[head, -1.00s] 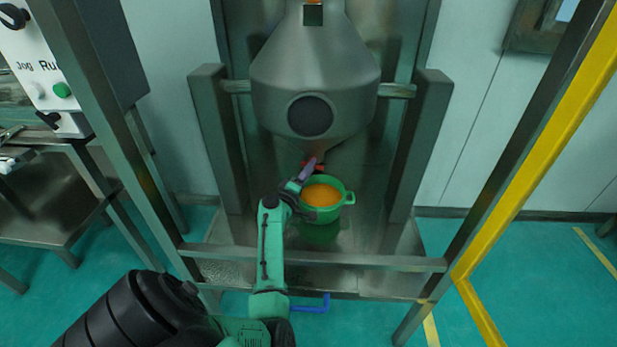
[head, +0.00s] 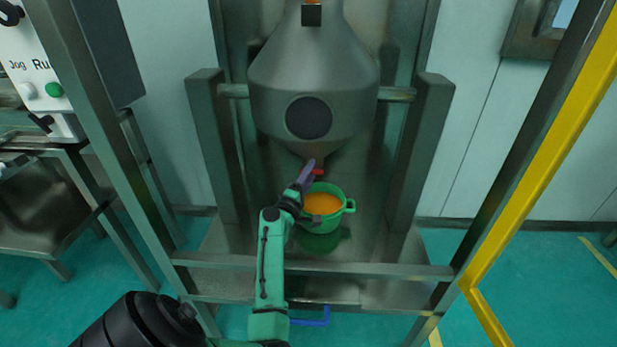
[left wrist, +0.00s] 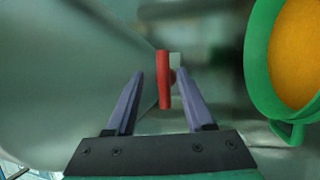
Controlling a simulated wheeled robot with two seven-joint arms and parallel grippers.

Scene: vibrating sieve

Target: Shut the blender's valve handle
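The blender (head: 315,85) is a large grey metal vessel tapering down to an outlet, held between two posts. Its red valve handle (head: 318,172) shows at the outlet just beside my left gripper (head: 308,174). In the left wrist view the red valve handle (left wrist: 164,79) stands upright, slightly beyond and between the fingertips of my open left gripper (left wrist: 160,75). The fingers are apart, with a gap to the handle on the right side; contact on the left cannot be told. My right gripper is not in view.
A green pot (head: 324,208) of orange material sits below the outlet, close to the right of my left gripper; it also fills the right of the left wrist view (left wrist: 258,70). A frame rail (head: 370,270) crosses in front. A control box (head: 45,75) stands at left.

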